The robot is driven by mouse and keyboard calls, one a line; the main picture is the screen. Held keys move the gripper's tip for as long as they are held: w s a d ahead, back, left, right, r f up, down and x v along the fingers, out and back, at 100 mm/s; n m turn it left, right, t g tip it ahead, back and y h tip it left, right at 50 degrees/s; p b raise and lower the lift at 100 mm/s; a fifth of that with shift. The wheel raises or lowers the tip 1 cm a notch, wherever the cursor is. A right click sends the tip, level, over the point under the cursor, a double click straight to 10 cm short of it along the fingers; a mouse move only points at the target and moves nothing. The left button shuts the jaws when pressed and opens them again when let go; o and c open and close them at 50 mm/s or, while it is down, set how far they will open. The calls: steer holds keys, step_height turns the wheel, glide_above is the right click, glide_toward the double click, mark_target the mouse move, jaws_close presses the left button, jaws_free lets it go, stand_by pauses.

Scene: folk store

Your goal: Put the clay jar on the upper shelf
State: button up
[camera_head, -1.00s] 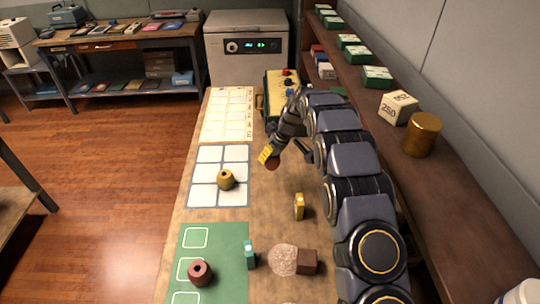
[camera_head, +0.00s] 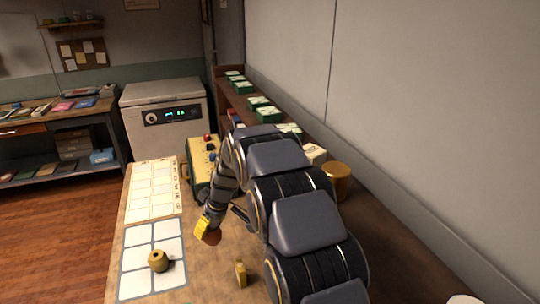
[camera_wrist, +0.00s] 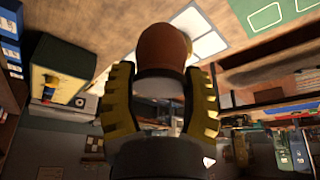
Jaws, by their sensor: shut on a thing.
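My gripper (camera_head: 207,229) hangs over the table, and its yellow fingers are shut on a reddish-brown rounded clay jar (camera_head: 213,238). In the wrist view, the jar (camera_wrist: 164,46) sits between the two yellow-and-black fingers of the gripper (camera_wrist: 163,82), with a pale grey end toward the palm. Part of the jar is hidden by the fingers. A long brown shelf (camera_head: 395,262) runs along the wall at the right, to the right of my gripper and partly hidden by my arm.
The shelf carries green boxes (camera_head: 268,115), a pale block (camera_head: 314,153) and a gold pot (camera_head: 337,181). On the table are an ochre jar (camera_head: 158,261), a small yellow item (camera_head: 240,273) and a yellow control box (camera_head: 201,165). A grey machine (camera_head: 165,115) stands behind.

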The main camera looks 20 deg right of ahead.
steer(key=d+r+m+t+h, duration=0.1)
steer(key=d+r+m, duration=0.15)
steer(key=r, duration=0.55)
steer(key=d+r+m+h, duration=0.15)
steer(key=r+m, duration=0.25)
steer(key=r, duration=0.4)
steer(key=s+d+r+m+h, duration=0.2)
steer(key=s+d+r+m, duration=0.2)
steer(key=s+d+r, duration=0.5)
steer(key=s+d+r+n+y, duration=0.1)
steer(key=s+d+r+n, duration=0.2)
steer(key=s, duration=0.5)
steer(key=s+d+r+n+y, duration=0.1)
steer(key=s+d+r, duration=0.1)
steer(key=s+d, duration=0.55)
steer(key=s+a+f+n+y, duration=0.1)
steer(key=s+a+n+y, duration=0.15)
steer(key=s, duration=0.65)
steer(key=shift+n+h, duration=0.5)
steer(key=shift+s+d+f, duration=0.1)
steer(key=shift+d+f, duration=0.05)
steer(key=shift+f, duration=1.8)
steer(key=shift+d+f, duration=0.1)
steer(key=shift+f, duration=1.85)
steer(key=shift+f, duration=0.1)
steer(key=o, duration=1.1)
steer(key=shift+c, duration=0.2)
